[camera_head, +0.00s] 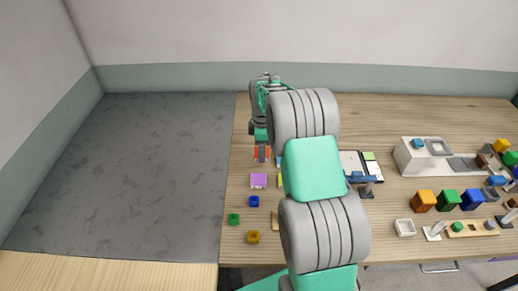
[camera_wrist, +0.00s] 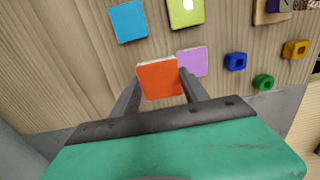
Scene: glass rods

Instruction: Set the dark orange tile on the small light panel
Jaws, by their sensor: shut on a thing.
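The orange tile (camera_wrist: 158,78) is upright between the two fingers of my gripper (camera_wrist: 160,86) in the wrist view. The gripper is shut on it. In the head view my gripper (camera_head: 262,146) shows at the table's left part, with the orange tile (camera_head: 262,154) at its tip. A small white panel (camera_head: 348,160) with a dark edge lies to the right of my arm. My arm hides its left part. Whether the tile touches the table cannot be told.
A purple tile (camera_wrist: 192,62) lies just beyond the held tile. A blue tile (camera_wrist: 128,21) and a yellow-green tile (camera_wrist: 183,18) lie farther off. Blue (camera_head: 253,201), green (camera_head: 234,218) and yellow (camera_head: 252,237) pieces lie in front. A white box (camera_head: 408,160) stands right.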

